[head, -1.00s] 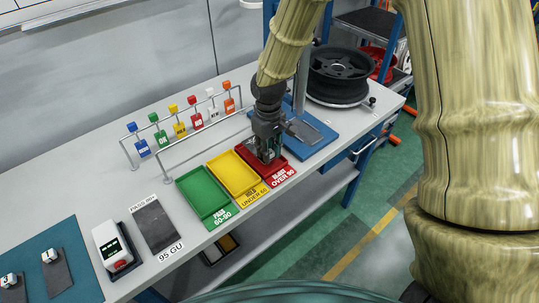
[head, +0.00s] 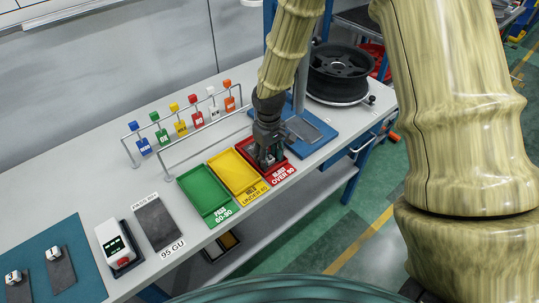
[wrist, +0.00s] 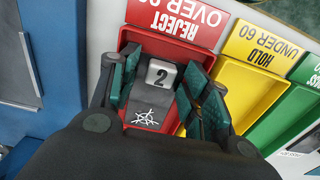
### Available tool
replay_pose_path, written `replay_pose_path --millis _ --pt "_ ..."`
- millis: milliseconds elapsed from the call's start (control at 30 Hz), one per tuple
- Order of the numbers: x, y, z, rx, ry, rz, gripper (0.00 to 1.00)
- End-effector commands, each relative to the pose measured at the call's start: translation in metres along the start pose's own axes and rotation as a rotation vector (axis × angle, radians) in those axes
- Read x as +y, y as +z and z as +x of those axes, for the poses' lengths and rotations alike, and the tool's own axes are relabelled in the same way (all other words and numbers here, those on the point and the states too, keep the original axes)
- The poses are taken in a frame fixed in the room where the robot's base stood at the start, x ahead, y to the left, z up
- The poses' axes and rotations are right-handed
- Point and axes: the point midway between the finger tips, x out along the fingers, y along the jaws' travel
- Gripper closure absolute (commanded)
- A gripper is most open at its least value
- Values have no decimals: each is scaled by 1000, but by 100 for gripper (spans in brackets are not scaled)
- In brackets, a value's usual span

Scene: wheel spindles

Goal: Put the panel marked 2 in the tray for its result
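The panel marked 2 (wrist: 163,74) is a dark grey plate with a white numbered block and a white wheel-like mark. In the wrist view it is inside the red tray (wrist: 147,36), labelled "REJECT OVER 90". My gripper (wrist: 160,70) is low over this tray, its green-padded fingers open on either side of the block, with gaps showing. In the head view my gripper (head: 268,160) hides the panel. The yellow tray (head: 238,172), labelled "HOLD UNDER 60", and the green tray (head: 205,194), labelled "PASS 60-90", are empty.
A gauge with a display (head: 118,245) stands beside a dark pad (head: 158,224) marked 95 GU. Other panels, one marked 3 (head: 14,277), lie on a teal mat (head: 75,240). A wheel (head: 342,68) stands beyond the blue plate (head: 318,132).

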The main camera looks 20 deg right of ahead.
Motion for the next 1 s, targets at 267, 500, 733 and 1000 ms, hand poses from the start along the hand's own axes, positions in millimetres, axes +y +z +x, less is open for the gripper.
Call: replay_pose_path --millis 267,500,733,1000 --pt "0 0 -2 0 0 0 52" --pt "0 -1 -16 2 0 1 52" --pt "0 -1 -44 3 1 -1 52" --pt "0 -1 -78 3 0 -1 52"
